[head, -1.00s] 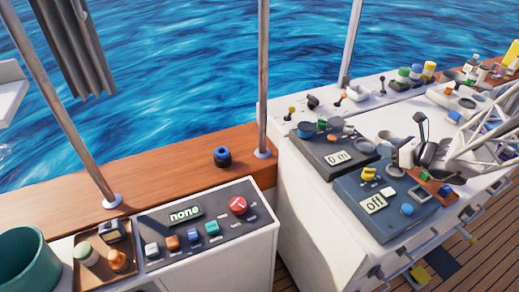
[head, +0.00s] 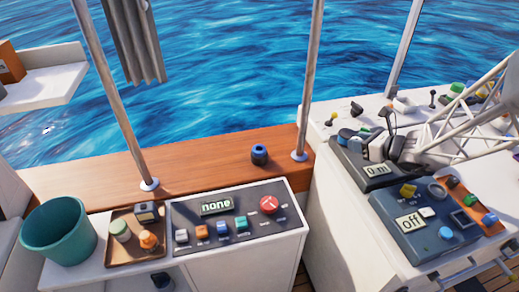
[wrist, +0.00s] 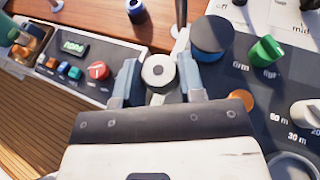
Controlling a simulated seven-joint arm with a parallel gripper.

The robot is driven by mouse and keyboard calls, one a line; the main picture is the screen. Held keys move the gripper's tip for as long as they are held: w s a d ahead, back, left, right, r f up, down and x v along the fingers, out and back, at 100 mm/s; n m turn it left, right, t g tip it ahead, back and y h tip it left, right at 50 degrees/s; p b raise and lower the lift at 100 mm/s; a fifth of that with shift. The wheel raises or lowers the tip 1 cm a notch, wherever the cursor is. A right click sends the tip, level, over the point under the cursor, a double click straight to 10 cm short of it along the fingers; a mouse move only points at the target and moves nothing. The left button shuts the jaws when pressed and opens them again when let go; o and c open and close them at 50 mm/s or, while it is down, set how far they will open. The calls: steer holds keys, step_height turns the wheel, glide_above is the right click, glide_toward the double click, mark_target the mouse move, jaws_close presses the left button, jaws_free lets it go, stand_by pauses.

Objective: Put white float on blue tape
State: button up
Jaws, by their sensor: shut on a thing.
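The white float (wrist: 158,72), a pale round piece with a dark centre, sits between the two fingers of my gripper (wrist: 160,82) in the wrist view. My gripper is shut on it, over the grey control panel. In the head view the float is too small to make out clearly. The blue tape (head: 259,155) is a dark blue roll standing on the wooden ledge, left of a metal post; it also shows at the top of the wrist view (wrist: 135,11). My gripper is to the right of the tape and apart from it.
A metal post (head: 305,90) rises from the ledge just right of the tape. In front is a console (head: 240,232) with a "none" display. A tray (head: 130,250) with small items and a green bucket (head: 60,232) are at left. The ledge around the tape is clear.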

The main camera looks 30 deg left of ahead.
steer(key=s+a+n+g, duration=0.2)
steer(key=s+a, duration=0.3)
steer(key=a, duration=0.7)
steer(key=s+a+n+g, duration=0.2)
steer(key=s+a, duration=0.3)
steer(key=a, duration=0.7)
step_height(320, 180, down, 11)
steer(key=shift+f+y, duration=0.2)
steer(key=shift+y, duration=0.2)
glide_above(261, 149)
steer(key=shift+f, duration=0.75)
steer(key=shift+f, duration=1.75)
